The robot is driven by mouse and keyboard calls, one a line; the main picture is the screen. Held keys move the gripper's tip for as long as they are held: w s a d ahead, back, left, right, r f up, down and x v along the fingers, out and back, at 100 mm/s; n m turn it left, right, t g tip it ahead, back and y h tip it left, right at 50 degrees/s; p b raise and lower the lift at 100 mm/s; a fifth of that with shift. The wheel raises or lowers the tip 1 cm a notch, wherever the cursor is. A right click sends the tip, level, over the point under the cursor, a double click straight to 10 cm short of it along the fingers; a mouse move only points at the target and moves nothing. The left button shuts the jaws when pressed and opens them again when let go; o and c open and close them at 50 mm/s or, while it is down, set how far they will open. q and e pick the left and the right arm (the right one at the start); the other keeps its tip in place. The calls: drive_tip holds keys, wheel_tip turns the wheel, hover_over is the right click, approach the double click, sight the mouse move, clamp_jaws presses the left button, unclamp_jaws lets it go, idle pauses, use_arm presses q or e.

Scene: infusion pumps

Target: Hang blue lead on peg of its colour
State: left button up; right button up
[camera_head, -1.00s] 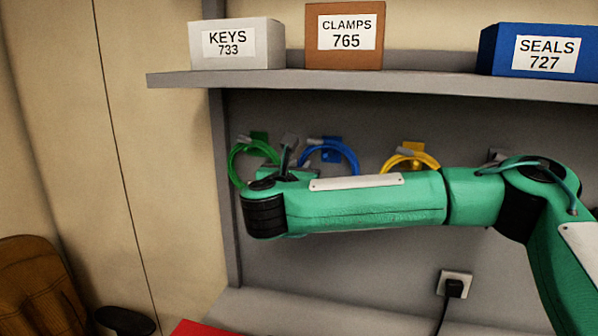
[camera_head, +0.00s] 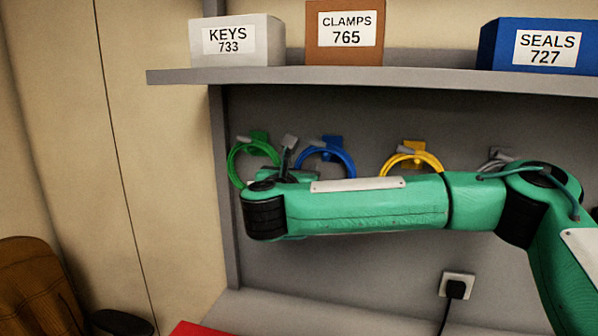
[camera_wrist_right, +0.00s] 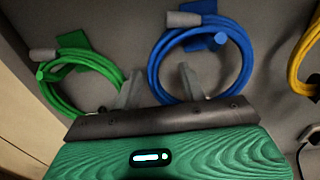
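The blue lead (camera_head: 349,166), a coiled loop with a grey end piece, hangs at the blue peg (camera_head: 332,142) on the back panel. In the right wrist view the blue lead (camera_wrist_right: 246,58) loops around the blue peg (camera_wrist_right: 217,41). My right gripper (camera_wrist_right: 160,86) is open. Its fingers stand apart, and the loop's left side shows between them; I cannot tell whether they touch it. In the head view my right gripper (camera_head: 286,157) is just left of the blue lead, its lower part hidden by my arm. My left gripper is out of view.
A green lead (camera_head: 234,164) hangs to the left and a yellow lead (camera_head: 432,160) to the right. A grey lead (camera_head: 492,165) is partly hidden by my arm. A shelf (camera_head: 400,83) with labelled boxes runs above. A plugged-in socket (camera_head: 457,286) is below.

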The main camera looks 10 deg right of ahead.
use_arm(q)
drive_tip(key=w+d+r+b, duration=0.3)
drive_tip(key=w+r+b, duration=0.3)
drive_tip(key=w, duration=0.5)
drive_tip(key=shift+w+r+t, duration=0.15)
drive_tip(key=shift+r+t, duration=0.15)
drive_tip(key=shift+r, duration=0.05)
use_arm(e)
drive_tip(key=v, duration=1.4)
drive_tip(key=shift+d, duration=0.1)
drive_tip(key=shift+w+f, duration=0.1)
